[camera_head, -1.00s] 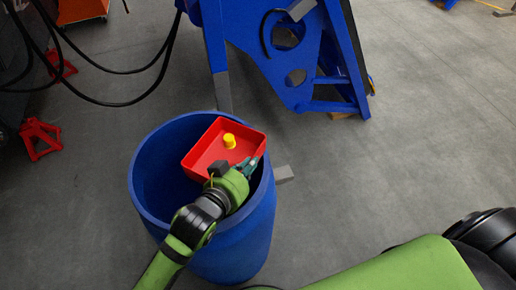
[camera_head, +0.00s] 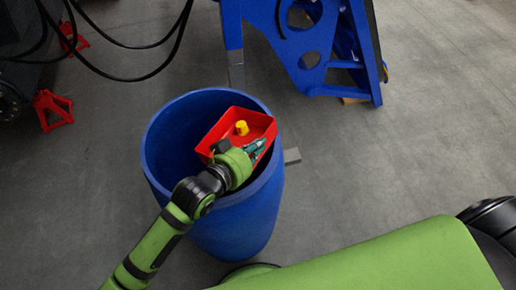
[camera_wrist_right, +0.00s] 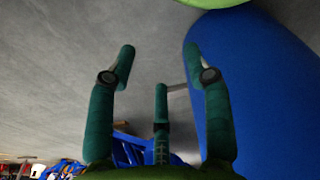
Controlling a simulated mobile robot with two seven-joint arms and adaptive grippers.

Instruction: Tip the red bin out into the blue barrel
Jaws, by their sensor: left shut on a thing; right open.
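The blue barrel (camera_head: 236,225) stands upright on the floor, open at the top. The red bin (camera_head: 217,130) is over the right part of the barrel's mouth, slightly tilted. A small yellow piece (camera_head: 241,128) is inside the bin. My left gripper (camera_head: 257,148) is shut on the bin's near right wall. The barrel's inside is mostly dark, and its bottom is hidden. In the right wrist view, my right gripper (camera_wrist_right: 160,85) has its fingers spread with nothing between them, and the blue barrel (camera_wrist_right: 255,80) is beside it at the right.
A blue frame (camera_head: 310,60) stands on the floor behind the barrel. Red stands (camera_head: 52,108) and dark cables are at the left. A grey block (camera_head: 292,156) shows right beside the barrel. The grey floor at the right is clear.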

